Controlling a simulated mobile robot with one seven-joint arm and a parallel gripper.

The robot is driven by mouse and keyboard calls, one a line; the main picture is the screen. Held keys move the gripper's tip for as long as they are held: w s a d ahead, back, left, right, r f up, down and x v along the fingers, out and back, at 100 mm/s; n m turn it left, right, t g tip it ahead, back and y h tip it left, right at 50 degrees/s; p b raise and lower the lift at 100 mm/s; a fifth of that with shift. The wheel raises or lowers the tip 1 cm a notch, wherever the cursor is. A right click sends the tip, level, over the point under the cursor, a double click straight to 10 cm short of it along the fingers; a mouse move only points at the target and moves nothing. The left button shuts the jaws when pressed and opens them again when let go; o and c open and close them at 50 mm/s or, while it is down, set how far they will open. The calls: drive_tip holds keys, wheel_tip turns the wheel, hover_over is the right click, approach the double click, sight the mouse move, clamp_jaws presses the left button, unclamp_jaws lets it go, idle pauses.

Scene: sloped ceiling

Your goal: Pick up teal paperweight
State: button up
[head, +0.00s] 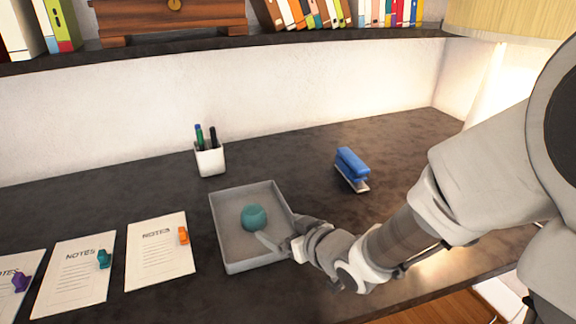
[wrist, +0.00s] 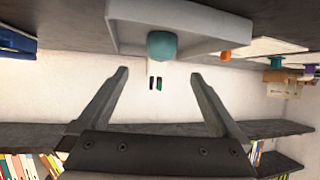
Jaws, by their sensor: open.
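The teal paperweight (head: 255,217) is a rounded lump lying in a shallow grey tray (head: 233,267) on the dark desk. My gripper (head: 272,240) is at the tray's right side, low over it, close to the paperweight's lower right. In the wrist view the picture is upside down; the paperweight (wrist: 162,45) shows ahead, between and beyond the two spread fingertips of my gripper (wrist: 158,72). The gripper is open with nothing between its fingers. Whether a finger touches the paperweight cannot be told from the head view.
A white pen cup (head: 210,160) stands behind the tray, and a blue stapler (head: 352,168) stands to its right. Note sheets (head: 158,255) with small coloured objects lie to the left. A shelf (head: 150,48) with books runs above the desk. The tray has raised walls.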

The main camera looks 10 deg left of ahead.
sight(259, 221)
drive_tip(key=shift+w+a+p, duration=0.2)
drive_tip(key=shift+p, duration=0.1)
drive_tip(key=b+x, duration=0.2)
drive_tip(key=x, duration=0.5)
drive_tip(key=shift+w+a+f, duration=0.1)
drive_tip(key=shift+w+f, duration=0.05)
drive_tip(key=shift+f, duration=0.2)
drive_tip(key=b+x, duration=0.1)
drive_tip(key=x, duration=0.3)
drive_tip(key=shift+a+f+b, duration=0.1)
drive_tip(key=shift+f+b, duration=0.15)
drive_tip(key=shift+b, duration=0.15)
drive_tip(key=shift+w+a+f, duration=0.15)
drive_tip(key=shift+w+a, duration=0.1)
drive_tip(key=shift+a, duration=0.1)
clamp_jaws()
